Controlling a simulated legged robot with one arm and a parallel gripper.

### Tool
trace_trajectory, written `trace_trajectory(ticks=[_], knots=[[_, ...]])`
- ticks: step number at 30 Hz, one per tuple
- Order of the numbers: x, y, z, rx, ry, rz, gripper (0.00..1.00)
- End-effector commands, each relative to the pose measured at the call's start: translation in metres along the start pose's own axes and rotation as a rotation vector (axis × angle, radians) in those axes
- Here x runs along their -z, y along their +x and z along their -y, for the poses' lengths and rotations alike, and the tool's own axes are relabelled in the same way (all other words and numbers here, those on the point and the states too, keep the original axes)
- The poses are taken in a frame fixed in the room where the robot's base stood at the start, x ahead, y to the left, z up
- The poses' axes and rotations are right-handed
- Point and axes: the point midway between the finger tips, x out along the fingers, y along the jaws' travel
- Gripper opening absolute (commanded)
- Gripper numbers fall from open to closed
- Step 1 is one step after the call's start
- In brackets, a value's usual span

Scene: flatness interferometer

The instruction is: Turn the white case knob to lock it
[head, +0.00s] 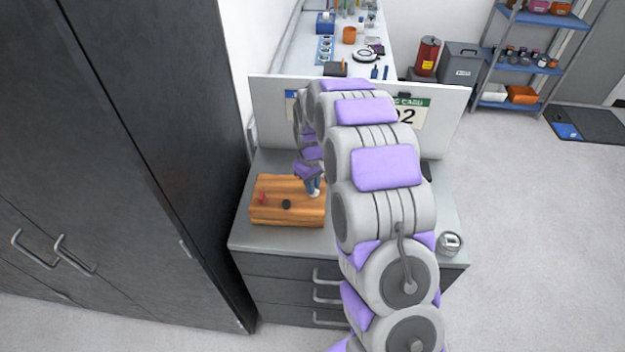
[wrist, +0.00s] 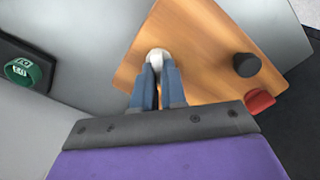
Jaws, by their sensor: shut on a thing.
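The white knob (wrist: 158,55) sits on a wooden case (wrist: 196,50) and shows between my fingertips in the wrist view. My gripper (wrist: 158,68) is shut on the white knob from above. In the head view my gripper (head: 313,190) reaches down to the right side of the wooden case (head: 275,216). The knob is mostly hidden there by the fingers. A black knob (head: 286,204) and a red knob (head: 263,198) stand on the case to the left of my gripper. How far the white knob is turned cannot be seen.
The case rests on a grey drawer cabinet (head: 270,244). A white panel (head: 445,104) stands behind it. A round metal object (head: 450,243) is at the cabinet's right front corner. A tall dark cupboard (head: 130,140) closes off the left. Open floor lies to the right.

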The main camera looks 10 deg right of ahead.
Motion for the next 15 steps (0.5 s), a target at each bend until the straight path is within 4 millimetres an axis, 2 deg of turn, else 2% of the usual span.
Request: trace_trajectory(ticks=[15], knots=[[0.0004, -0.0013, 0.0009, 0.001, 0.474, 0.0, 0.0]])
